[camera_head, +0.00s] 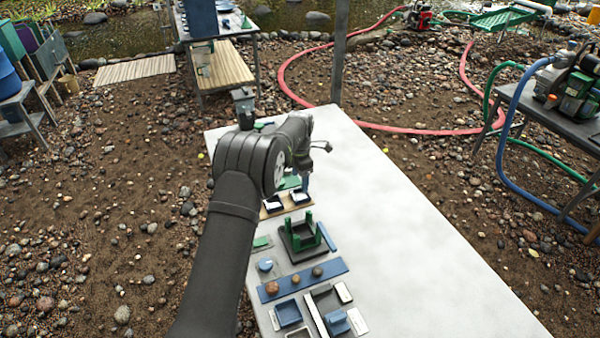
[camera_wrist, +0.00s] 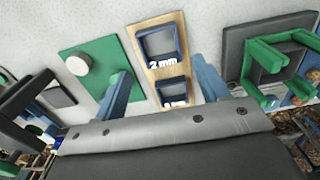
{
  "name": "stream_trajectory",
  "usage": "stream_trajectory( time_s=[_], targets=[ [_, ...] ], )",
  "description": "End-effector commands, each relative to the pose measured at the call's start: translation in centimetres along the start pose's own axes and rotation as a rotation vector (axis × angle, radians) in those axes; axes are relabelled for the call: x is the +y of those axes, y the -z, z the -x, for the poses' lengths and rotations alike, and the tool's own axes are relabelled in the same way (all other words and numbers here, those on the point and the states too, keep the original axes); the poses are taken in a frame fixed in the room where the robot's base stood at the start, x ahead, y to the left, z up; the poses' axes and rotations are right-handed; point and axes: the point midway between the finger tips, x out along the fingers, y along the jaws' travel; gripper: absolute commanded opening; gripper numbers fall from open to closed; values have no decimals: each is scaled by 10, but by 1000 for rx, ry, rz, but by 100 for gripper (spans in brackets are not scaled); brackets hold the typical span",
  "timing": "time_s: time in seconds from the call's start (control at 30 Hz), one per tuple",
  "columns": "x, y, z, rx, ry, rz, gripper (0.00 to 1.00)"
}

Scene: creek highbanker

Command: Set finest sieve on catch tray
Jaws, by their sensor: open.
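A wooden board (camera_wrist: 138,40) in the wrist view holds two small square dark-blue sieves. The farther sieve (camera_wrist: 160,42) is labelled "2 mm". The nearer sieve (camera_wrist: 172,90) has a label too hidden to read in full. My gripper (camera_wrist: 162,76) is open, its blue fingers apart on either side of the board, with nothing held. In the head view the board (camera_head: 285,205) lies on the table just past my arm, which hides most of the gripper. A black tray with green posts (camera_wrist: 237,48) stands to the right; I cannot tell if it is the catch tray.
A green plate with a white round piece (camera_wrist: 88,50) lies left of the board. Nearer on the white table (camera_head: 400,240) are a blue strip with three round stones (camera_head: 300,283) and several small trays (camera_head: 288,313). The table's right side is clear.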

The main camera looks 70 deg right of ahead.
Motion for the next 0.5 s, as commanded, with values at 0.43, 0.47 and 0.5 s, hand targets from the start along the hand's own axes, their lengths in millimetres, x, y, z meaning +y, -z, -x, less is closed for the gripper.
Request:
stream_trajectory(
  time_s=[0.43, 0.47, 0.5],
  targets=[
    [0, 0, -37, 1, 1, -1, 67],
    [0, 0, -40, 1, 0, -1, 67],
    [0, 0, -42, 1, 0, -1, 67]
  ],
)
